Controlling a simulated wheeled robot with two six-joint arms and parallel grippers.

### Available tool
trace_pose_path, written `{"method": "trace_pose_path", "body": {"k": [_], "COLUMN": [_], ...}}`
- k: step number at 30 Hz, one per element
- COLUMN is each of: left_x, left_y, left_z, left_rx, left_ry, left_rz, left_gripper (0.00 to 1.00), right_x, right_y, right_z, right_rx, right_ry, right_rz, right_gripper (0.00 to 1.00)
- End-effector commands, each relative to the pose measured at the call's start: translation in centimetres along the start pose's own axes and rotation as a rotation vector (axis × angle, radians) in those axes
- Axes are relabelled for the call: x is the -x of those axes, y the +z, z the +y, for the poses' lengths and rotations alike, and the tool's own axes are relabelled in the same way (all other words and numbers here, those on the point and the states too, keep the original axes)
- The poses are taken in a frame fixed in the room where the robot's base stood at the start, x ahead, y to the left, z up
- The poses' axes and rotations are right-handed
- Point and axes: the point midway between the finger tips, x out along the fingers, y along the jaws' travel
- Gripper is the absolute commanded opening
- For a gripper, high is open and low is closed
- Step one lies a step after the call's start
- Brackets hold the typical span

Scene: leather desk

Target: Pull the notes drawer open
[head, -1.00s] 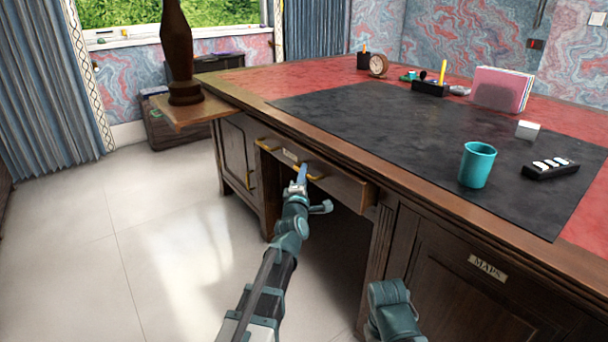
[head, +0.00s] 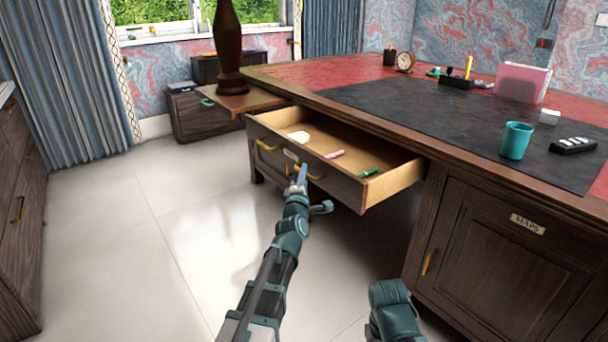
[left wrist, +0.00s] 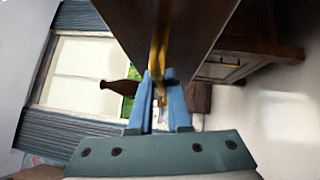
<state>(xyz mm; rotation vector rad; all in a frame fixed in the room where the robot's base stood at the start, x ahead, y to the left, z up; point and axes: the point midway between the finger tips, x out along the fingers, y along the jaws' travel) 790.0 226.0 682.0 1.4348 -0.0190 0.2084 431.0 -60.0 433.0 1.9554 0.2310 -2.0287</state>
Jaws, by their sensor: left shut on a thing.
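The notes drawer (head: 345,172) stands well open from the desk, its wooden inside showing. A small label (head: 291,155) on its front is too small to read. The drawer has two brass handles, a left one (head: 266,147) and a right one (head: 316,177). My left gripper (head: 301,176) is at the drawer front, shut on the right handle. In the left wrist view its blue fingers (left wrist: 159,92) close around the brass handle (left wrist: 158,55). Of my right arm only a teal part shows at the bottom; its gripper is not visible.
Inside the drawer lie a pale round thing (head: 299,137), a pink item (head: 335,154) and a green item (head: 369,173). A cupboard marked MAPS (head: 527,224) is at the right. A teal cup (head: 515,140) stands on the desk. Floor (head: 150,215) in front is clear.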

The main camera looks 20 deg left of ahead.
Motion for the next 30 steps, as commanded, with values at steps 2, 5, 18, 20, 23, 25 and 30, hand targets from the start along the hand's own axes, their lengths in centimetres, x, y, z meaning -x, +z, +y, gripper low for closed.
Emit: {"method": "trace_pose_path", "body": {"k": [2,5,18,20,23,25,30], "left_x": [0.03,0.03,0.02,0.01,0.01,0.01,0.50], "left_y": [0.13,0.13,0.08,0.07,0.05,0.04,0.01], "left_z": [-0.06,-0.05,-0.03,-0.02,-0.01,0.00,-0.03], "left_rx": [0.000,0.000,0.000,0.000,0.000,0.000,0.000], "left_ry": [-0.002,-0.002,-0.001,-0.001,0.000,0.000,0.000], "left_rz": [-0.002,-0.002,-0.001,-0.001,-0.001,-0.001,0.000], "left_gripper": [0.00,0.00,0.46,0.46,0.46,0.46,0.46], "right_x": [-0.01,-0.01,0.00,0.00,0.00,0.00,-0.10], "right_y": [-0.02,-0.02,-0.01,-0.01,-0.01,-0.01,-0.01], "right_z": [0.01,0.01,0.01,0.01,0.01,0.01,0.00], "right_rx": [0.000,0.000,0.000,0.000,0.000,0.000,0.000], "right_ry": [0.000,0.000,0.000,0.000,0.000,0.000,0.000], "right_rz": [0.000,0.000,0.000,0.000,0.000,0.000,0.000], "right_gripper": [0.50,0.50,0.50,0.50,0.50,0.50,0.50]}}
